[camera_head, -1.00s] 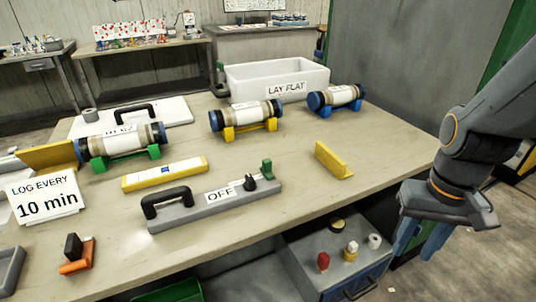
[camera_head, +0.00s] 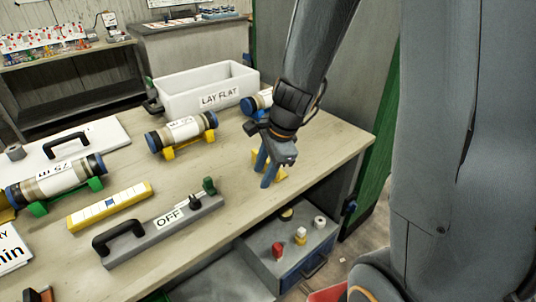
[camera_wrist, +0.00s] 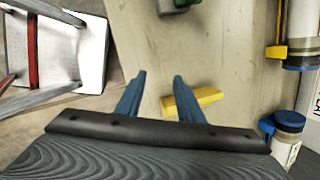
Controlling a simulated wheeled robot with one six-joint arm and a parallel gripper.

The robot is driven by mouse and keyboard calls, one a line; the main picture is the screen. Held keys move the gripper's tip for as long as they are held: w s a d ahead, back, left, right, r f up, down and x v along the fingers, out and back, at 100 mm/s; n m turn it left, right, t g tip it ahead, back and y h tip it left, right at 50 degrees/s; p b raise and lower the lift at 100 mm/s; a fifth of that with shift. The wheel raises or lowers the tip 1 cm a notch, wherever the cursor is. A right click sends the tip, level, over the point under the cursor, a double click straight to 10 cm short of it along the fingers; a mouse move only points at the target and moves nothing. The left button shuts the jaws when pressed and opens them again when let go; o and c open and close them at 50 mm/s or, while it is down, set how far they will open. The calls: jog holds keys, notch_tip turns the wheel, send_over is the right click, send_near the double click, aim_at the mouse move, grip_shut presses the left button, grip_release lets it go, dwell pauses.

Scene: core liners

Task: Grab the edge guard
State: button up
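The edge guard, a short yellow angle piece, stands on the workbench near its right side, partly hidden behind my fingers in the head view (camera_head: 281,173). My gripper (camera_head: 264,173) points down at the edge guard. In the wrist view my gripper (camera_wrist: 159,77) is open, with bare bench between the fingertips. I cannot tell whether a finger touches the guard.
Core liners with blue caps, one on a yellow cradle (camera_head: 183,134), stand behind and left, close to my wrist. A white LAY FLAT bin (camera_head: 210,95) is at the back. A grey OFF bar (camera_head: 165,228) and a yellow level (camera_head: 110,206) lie in front on the workbench (camera_head: 225,195).

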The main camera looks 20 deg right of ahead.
jog(key=w+d+r+m+p, duration=0.1)
jog(key=w+m+p, duration=0.1)
jog(key=m, duration=0.2)
jog(key=w+d+m+t+p, duration=0.1)
jog(key=w+m+p, duration=0.1)
jog(key=m, duration=0.2)
jog(key=w+d+r+m+p, duration=0.1)
jog(key=w+d+m+p, duration=0.1)
jog(key=m, duration=0.3)
jog(key=shift+w+r+h, duration=0.1)
jog(key=shift+r+h, duration=0.25)
jog(key=shift+h, duration=0.05)
jog(key=shift+w+d+m+t+p, duration=0.2)
jog(key=shift+w+m+t+p, duration=0.1)
jog(key=shift+m, duration=0.3)
jog(key=shift+f, duration=0.2)
jog(key=shift+w+f+m+b, duration=0.35)
jog(key=shift+f+b, duration=0.25)
jog(key=shift+f, duration=0.3)
jog(key=b+x, duration=0.2)
jog(key=x, duration=0.3)
jog(key=shift+w+a+f, duration=0.15)
jog(key=shift+w+f, duration=0.1)
jog(key=shift+f, duration=0.05)
grip_shut()
